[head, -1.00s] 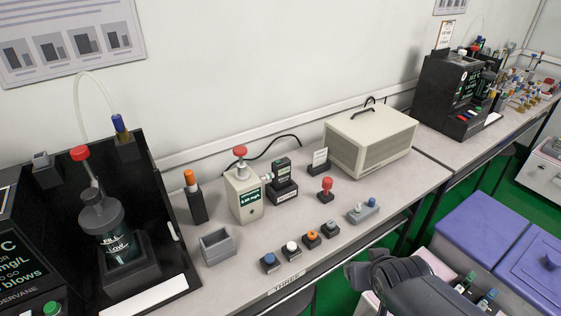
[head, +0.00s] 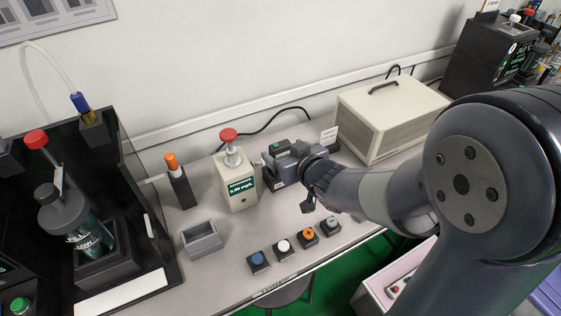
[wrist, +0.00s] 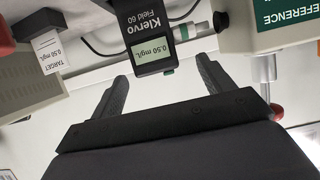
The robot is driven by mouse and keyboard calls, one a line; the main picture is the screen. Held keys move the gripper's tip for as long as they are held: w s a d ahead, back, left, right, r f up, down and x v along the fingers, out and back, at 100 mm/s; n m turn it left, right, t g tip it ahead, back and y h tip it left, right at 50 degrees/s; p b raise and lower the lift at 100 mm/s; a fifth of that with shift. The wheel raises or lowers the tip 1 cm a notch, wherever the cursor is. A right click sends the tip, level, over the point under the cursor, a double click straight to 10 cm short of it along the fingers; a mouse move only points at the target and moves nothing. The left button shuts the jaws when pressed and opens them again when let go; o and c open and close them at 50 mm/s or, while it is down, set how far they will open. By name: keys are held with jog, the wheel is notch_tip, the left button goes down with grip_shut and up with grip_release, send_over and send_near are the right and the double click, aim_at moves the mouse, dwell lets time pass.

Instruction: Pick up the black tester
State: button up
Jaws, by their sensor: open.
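The black tester (wrist: 148,40) shows upside down in the wrist view, with "Klervo Field 60" on its face and a small 0.50 mg/L screen. It lies ahead of the gap between the fingers of my gripper (wrist: 163,72), which is open with nothing between them. In the head view my gripper (head: 291,158) is at the tester (head: 275,148), above the bench, and hides much of it. Whether a finger touches it I cannot tell.
A beige reference unit (head: 238,188) with a red knob stands close on the left. A white target card (head: 328,136) stands close on the right, before a large beige box (head: 385,118). Several small button blocks (head: 284,248) and a grey tray (head: 202,238) lie nearer the front.

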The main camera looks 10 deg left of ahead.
aim_at(280, 144)
jog(key=shift+x, duration=2.9)
jog(key=shift+w+d+r, duration=0.1)
jog(key=shift+w+r, duration=0.05)
jog(key=shift+r, duration=0.1)
jog(key=c, duration=1.5)
jog(key=shift+r, duration=0.1)
jog(key=shift+c, duration=0.2)
